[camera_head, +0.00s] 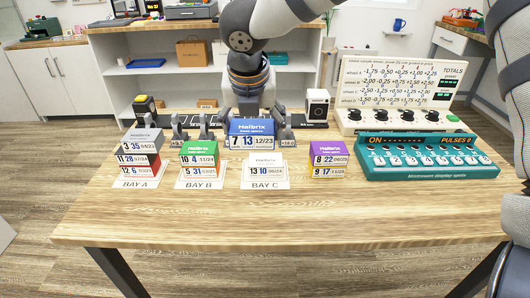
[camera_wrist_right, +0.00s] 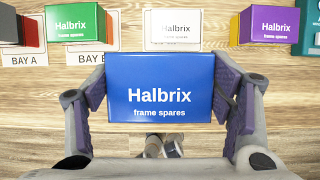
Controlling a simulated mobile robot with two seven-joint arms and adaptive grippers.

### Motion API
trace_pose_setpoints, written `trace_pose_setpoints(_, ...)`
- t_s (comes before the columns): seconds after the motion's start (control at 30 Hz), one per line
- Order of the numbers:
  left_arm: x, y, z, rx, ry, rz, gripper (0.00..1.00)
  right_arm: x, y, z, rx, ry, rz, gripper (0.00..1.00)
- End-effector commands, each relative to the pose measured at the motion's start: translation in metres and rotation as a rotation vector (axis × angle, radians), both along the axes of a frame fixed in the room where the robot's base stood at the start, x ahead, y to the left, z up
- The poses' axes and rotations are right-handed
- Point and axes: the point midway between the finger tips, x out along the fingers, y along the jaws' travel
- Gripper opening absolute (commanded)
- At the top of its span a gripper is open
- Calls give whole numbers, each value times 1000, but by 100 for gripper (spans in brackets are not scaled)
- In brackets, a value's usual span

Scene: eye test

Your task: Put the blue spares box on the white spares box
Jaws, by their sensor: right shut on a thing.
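The blue spares box (camera_head: 251,127) is between the fingers of my right gripper (camera_head: 260,140), upright and raised off the table. In the wrist view the blue box (camera_wrist_right: 160,85) fills the middle, with a finger pad of the right gripper (camera_wrist_right: 165,95) against each side. The white spares box (camera_head: 265,166) stands on the card marked BAY C, just below the blue box in the head view. In the wrist view the white box (camera_wrist_right: 181,26) lies beyond the blue box, with card and table showing between them. My left gripper is not in view.
Box stacks stand at BAY A (camera_head: 139,155) and BAY B (camera_head: 199,160), left of the white box. A purple box (camera_head: 328,147) tops a stack to its right. A teal console (camera_head: 430,158) and a cream panel (camera_head: 396,95) fill the table's right. The front strip is clear.

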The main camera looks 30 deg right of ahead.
Motion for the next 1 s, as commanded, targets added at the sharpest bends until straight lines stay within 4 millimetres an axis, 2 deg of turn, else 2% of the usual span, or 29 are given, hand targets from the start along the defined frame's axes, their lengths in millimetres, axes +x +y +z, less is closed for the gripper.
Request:
trace_pose_setpoints(0.03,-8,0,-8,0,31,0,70,11,-12,-20,3,20,-4,44)
trace_pose_setpoints(0.13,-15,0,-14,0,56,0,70,31,-37,-36,2,21,-5,44)
trace_pose_setpoints(0.2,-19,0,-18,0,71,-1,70,39,-46,-54,0,22,-2,44)
trace_pose_setpoints(0.3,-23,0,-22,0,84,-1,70,49,-58,-69,-1,17,-1,44)
trace_pose_setpoints(0.47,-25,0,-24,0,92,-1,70,57,-66,-79,1,11,0,44)
trace_pose_setpoints(0.53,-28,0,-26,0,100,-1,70,61,-71,-88,0,13,0,44)
trace_pose_setpoints(0.63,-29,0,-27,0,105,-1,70,59,-70,-108,-2,13,3,44)
trace_pose_setpoints(0.7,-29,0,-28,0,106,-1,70,60,-70,-115,-1,9,3,44)
trace_pose_setpoints(1.0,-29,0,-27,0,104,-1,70,60,-69,-116,1,6,1,44)
